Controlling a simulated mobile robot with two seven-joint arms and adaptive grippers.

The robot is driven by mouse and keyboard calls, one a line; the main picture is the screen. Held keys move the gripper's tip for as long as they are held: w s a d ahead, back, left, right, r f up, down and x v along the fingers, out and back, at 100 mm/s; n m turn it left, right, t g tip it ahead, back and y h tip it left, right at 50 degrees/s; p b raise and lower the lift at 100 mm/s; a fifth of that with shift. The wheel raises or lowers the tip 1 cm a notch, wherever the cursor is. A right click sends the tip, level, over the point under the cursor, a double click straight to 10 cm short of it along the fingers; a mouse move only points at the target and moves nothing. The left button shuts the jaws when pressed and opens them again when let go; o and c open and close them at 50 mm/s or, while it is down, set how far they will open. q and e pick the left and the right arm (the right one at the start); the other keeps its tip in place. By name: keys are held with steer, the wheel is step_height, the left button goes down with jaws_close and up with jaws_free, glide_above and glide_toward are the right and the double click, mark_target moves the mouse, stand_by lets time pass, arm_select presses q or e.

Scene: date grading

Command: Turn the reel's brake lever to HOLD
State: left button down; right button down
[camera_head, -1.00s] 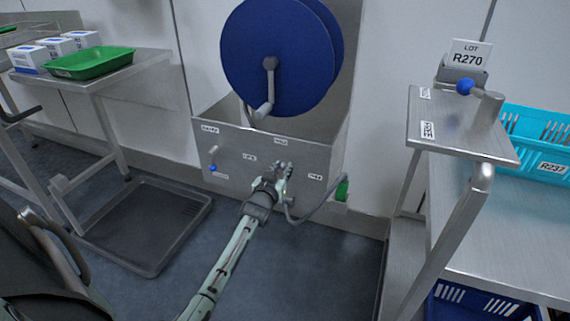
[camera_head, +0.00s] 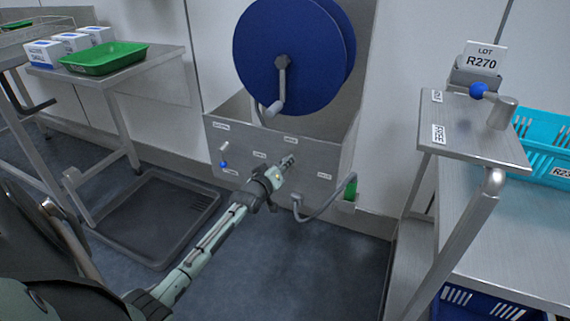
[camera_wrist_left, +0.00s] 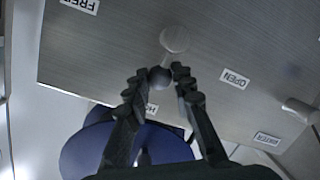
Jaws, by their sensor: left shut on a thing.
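The brake lever shows in the left wrist view as a round pale pivot (camera_wrist_left: 175,38) with a dark ball knob (camera_wrist_left: 160,77). My left gripper (camera_wrist_left: 158,75) is shut on the knob, a fingertip on each side. The lever points from its pivot toward a label starting with H (camera_wrist_left: 152,108), mostly hidden by a finger. The FREE label (camera_wrist_left: 80,5) is off to the other side. In the head view my left gripper (camera_head: 289,160) is at the front panel (camera_head: 240,145) under the blue reel (camera_head: 285,55) and hides the lever. My right gripper is out of view.
A second lever with a blue knob (camera_head: 224,164) is on the panel's left. A grey hose (camera_head: 328,211) curves right of my gripper. A steel stand (camera_head: 470,135) with another blue-knobbed lever (camera_head: 478,90) is at right. A black tray (camera_head: 160,215) lies on the floor.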

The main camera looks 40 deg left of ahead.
arm_select(q)
steer(key=shift+d+f, duration=0.15)
steer(key=shift+f, duration=0.15)
steer(key=c, duration=1.3)
jaws_free()
steer(key=shift+c, duration=0.2)
steer(key=shift+o, duration=0.2)
steer(key=shift+r, duration=0.15)
steer(key=shift+s, duration=0.1)
steer(key=v, duration=1.1)
steer(key=shift+s+r, duration=0.15)
steer(key=shift+s, duration=0.25)
